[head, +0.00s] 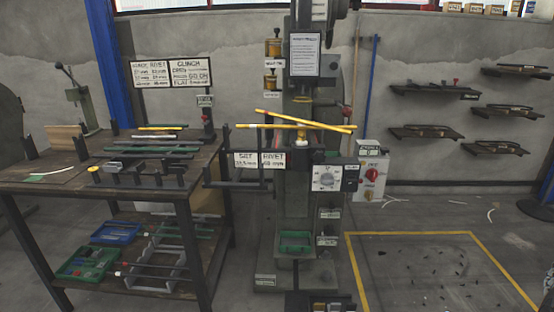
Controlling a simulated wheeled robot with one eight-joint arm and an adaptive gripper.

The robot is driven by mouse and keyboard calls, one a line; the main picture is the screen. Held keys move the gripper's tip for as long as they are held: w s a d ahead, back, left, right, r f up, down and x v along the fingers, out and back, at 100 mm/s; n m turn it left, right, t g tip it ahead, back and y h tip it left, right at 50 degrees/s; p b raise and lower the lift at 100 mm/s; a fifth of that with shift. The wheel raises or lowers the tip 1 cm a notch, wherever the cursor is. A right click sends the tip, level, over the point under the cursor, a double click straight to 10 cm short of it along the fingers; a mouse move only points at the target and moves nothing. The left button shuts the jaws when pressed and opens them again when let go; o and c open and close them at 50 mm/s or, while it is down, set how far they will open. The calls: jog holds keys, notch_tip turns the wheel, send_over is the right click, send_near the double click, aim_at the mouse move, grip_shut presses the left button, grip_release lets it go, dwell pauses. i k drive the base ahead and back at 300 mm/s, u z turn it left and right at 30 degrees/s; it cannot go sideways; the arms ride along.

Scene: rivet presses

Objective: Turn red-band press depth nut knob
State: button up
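One large grey-green press (297,200) stands upright in the middle of the head view, with a paper notice (305,54) on its upper part. I cannot make out a red band on it. A yellowish collar (303,103) sits around its middle, above two crossing yellow bars. A white dial plate with a round grey knob (327,179) is on its front right. I cannot tell which part is the depth nut knob. A second, smaller machine with a lever (77,98) stands at the far left, partly cut off by the bench. My gripper is not in view.
A dark workbench (215,150) with strips and trays stands left of the press. Yellow bars (300,124) stick out sideways at the press. A white box with red knobs (372,172) is just right of it. The yellow-outlined floor area (440,234) at right holds small scraps.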

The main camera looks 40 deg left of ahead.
aim_at(327, 179)
jog(key=k, duration=1.1)
jog(key=u, duration=1.85)
jog(key=i, duration=1.05)
jog(key=z, duration=0.75)
